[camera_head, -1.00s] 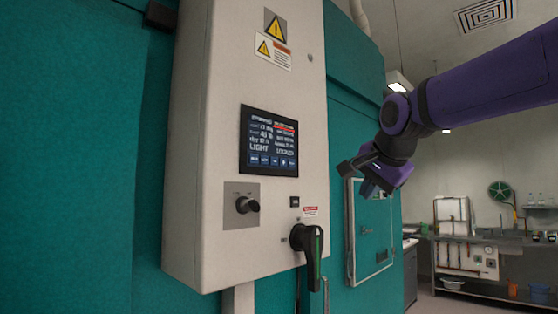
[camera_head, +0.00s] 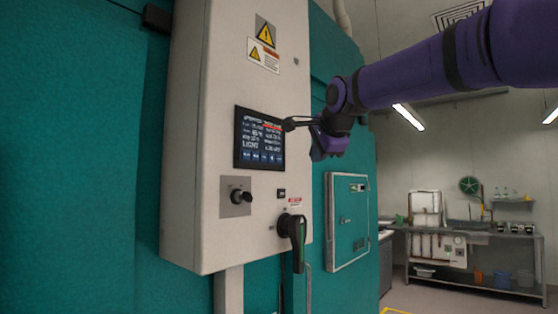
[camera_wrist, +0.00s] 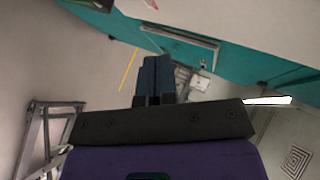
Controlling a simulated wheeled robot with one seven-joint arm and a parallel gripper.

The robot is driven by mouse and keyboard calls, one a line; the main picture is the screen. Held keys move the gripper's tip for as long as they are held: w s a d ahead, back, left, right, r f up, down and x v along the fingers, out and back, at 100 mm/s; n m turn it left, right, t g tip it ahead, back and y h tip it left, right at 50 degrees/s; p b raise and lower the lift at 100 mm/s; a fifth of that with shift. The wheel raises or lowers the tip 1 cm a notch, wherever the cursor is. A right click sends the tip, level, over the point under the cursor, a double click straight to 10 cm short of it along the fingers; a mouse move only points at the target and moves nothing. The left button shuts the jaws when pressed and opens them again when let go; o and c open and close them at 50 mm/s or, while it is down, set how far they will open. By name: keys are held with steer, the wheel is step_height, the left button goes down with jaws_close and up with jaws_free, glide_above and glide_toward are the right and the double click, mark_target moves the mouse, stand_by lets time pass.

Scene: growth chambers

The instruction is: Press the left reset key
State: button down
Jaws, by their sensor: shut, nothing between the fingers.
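A dark touchscreen (camera_head: 259,138) is set in the front of the pale control box. It shows lines of white text, one red line, and a row of small blue keys (camera_head: 259,157) along its bottom edge. The key labels are too small to read, so I cannot tell which is the left reset key. My gripper (camera_head: 289,125) is shut and empty, its dark fingertips at the screen's right edge, above the key row's height. I cannot tell whether they touch the panel. The wrist view shows the two fingers (camera_wrist: 155,75) together; the screen is not recognisable there.
Below the screen are a black knob (camera_head: 241,196) on a grey plate and a large black rotary handle (camera_head: 296,238) that sticks out. A teal door (camera_head: 347,222) lies to the right. A bench (camera_head: 480,276) stands far off at the right.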

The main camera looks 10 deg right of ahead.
steer(key=w+a, duration=0.4)
steer(key=w, duration=0.2)
steer(key=shift+w+a, duration=0.3)
steer(key=shift+a, duration=0.05)
stand_by(2.0)
steer(key=shift+w+a, duration=0.25)
steer(key=shift+w, duration=0.05)
steer(key=shift+w+a, duration=0.2)
steer(key=shift+w, duration=0.05)
stand_by(0.7)
steer(key=shift+s+d, duration=0.45)
steer(key=shift+s, duration=0.15)
stand_by(0.4)
steer(key=s+d, duration=0.1)
steer(key=s, duration=0.1)
steer(key=s+d, duration=0.2)
stand_by(0.4)
